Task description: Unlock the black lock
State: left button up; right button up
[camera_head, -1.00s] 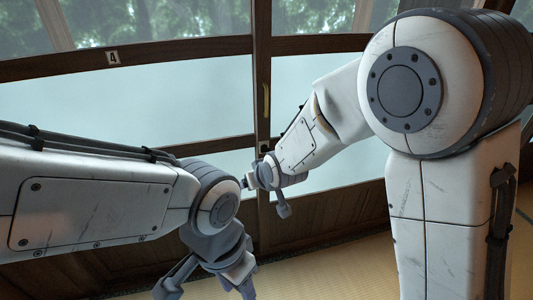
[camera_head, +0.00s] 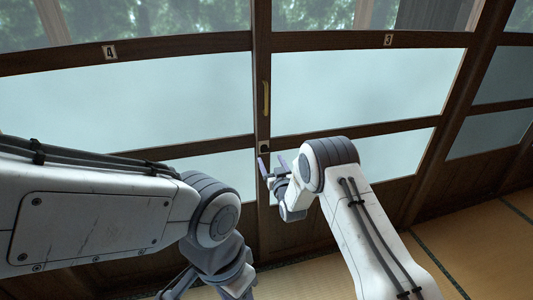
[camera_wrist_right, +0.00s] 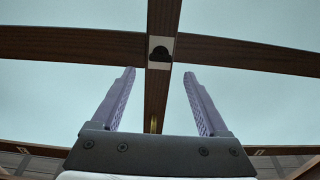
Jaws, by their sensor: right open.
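The black lock (camera_head: 264,148) is a small dark piece on a pale plate, set on the wooden upright between the two sliding panels. In the right wrist view the lock (camera_wrist_right: 160,53) is near the top middle, beyond the fingertips and between their lines. My right gripper (camera_head: 272,164) is open and empty just in front of the upright, slightly below the lock. Its two purple fingers (camera_wrist_right: 158,73) are wide apart and look clear of the lock. My left gripper (camera_head: 208,290) is low in the head view with its fingers spread; its tips are cut off by the frame.
A yellow handle (camera_head: 266,98) is on the same upright above the lock. Bare tatami (camera_head: 475,240) lies at the lower right.

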aim_at(266, 151)
jog(key=shift+x, duration=3.15)
grip_shut()
